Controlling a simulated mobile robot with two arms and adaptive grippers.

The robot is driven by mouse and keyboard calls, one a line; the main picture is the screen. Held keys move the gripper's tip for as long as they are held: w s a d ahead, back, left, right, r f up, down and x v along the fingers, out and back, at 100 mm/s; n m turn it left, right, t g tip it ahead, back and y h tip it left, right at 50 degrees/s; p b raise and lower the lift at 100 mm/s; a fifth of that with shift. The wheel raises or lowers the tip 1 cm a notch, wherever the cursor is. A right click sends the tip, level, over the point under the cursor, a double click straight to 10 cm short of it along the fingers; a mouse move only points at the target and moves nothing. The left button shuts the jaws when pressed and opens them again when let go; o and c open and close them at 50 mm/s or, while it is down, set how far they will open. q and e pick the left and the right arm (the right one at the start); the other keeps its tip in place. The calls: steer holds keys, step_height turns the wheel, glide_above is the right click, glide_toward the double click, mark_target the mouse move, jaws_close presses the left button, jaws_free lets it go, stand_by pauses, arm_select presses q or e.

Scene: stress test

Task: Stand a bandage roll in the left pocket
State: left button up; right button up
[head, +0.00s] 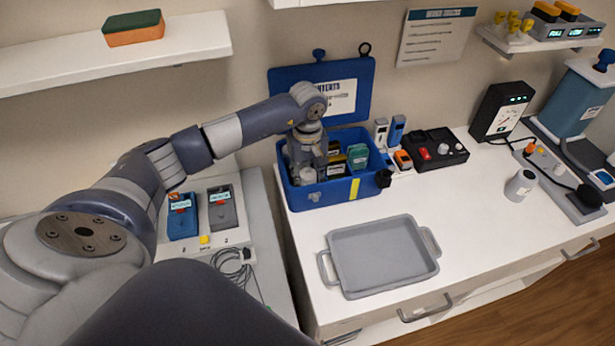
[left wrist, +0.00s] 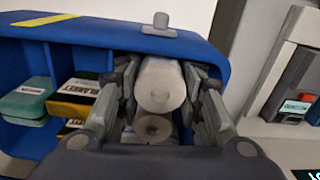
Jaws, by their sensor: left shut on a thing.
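The open blue first-aid box (head: 330,193) stands at the back left of the white counter. My left gripper (head: 308,165) points down into its left pocket, shut on a pale bandage roll (head: 309,175). In the left wrist view the fingers (left wrist: 161,95) press on both sides of that roll (left wrist: 160,82). A second pale round end with a dark centre (left wrist: 154,127) shows beside it, between the fingers. The fingers hide the pocket floor, so I cannot tell whether the held roll touches it. My right gripper is out of view.
A yellow-and-black blanket pack (left wrist: 75,98) and green packs (left wrist: 28,100) fill the box's other compartments. The raised blue lid (head: 348,92) is behind my wrist. A grey tray (head: 385,288) lies in front, and small devices (head: 436,148) stand right of the box.

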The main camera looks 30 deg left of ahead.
arm_select(q)
steer(key=o, duration=1.1)
steer(key=shift+c, duration=0.2)
step_height(320, 180, up, 12)
steer(key=shift+w, duration=0.1)
steer(key=shift+d, duration=0.1)
